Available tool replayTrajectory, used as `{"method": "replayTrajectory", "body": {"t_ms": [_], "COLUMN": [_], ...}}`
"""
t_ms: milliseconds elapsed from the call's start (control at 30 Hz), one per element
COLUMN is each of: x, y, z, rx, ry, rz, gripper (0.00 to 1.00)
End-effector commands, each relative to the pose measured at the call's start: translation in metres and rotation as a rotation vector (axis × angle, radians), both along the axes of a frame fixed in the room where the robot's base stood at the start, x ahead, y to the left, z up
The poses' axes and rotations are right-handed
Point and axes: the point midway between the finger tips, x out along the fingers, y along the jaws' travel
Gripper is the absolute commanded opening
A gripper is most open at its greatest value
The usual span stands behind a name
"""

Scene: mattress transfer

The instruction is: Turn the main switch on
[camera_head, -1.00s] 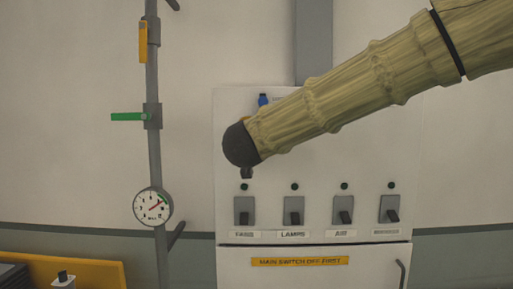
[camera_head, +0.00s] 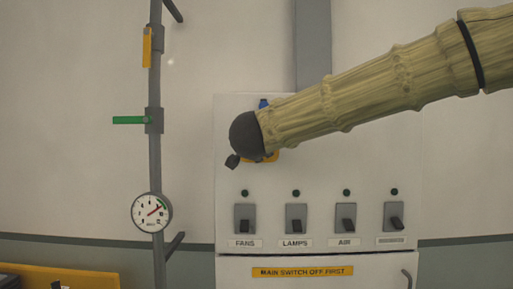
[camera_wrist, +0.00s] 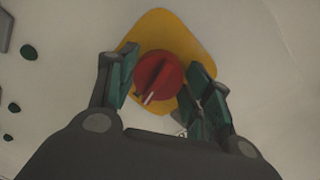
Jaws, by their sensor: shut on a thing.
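The main switch is a red round knob (camera_wrist: 154,78) on a yellow plate (camera_wrist: 178,37), seen in the wrist view. A white mark on the knob points to the lower left of that view. My gripper (camera_wrist: 160,82) has its fingers on either side of the knob and is shut on it. In the head view my gripper (camera_head: 238,156) is in front of the upper panel. It hides the knob, and only a bit of the yellow plate (camera_head: 272,156) shows behind it.
The white panel (camera_head: 330,268) carries several grey toggle switches, including FANS (camera_head: 244,218), LAMPS (camera_head: 296,218) and AIR (camera_head: 346,217), below my gripper. A yellow label reads MAIN SWITCH OFF FIRST (camera_head: 302,272). A pipe with a gauge (camera_head: 152,212) and green lever (camera_head: 129,120) stands at left.

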Motion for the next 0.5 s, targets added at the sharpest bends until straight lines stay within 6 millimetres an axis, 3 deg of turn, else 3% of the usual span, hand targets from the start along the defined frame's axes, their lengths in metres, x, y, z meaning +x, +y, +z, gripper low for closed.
{"method": "replayTrajectory", "body": {"t_ms": [433, 467, 500], "x": [0.0002, 0.0002, 0.0002], "y": [-0.0006, -0.0006, -0.0006], "z": [0.0008, 0.0008, 0.0008], "rx": [0.011, 0.011, 0.011], "ry": [0.0, 0.0, 0.0], "rz": [-0.001, -0.001, -0.001], "gripper": [0.26, 0.52, 0.59]}}
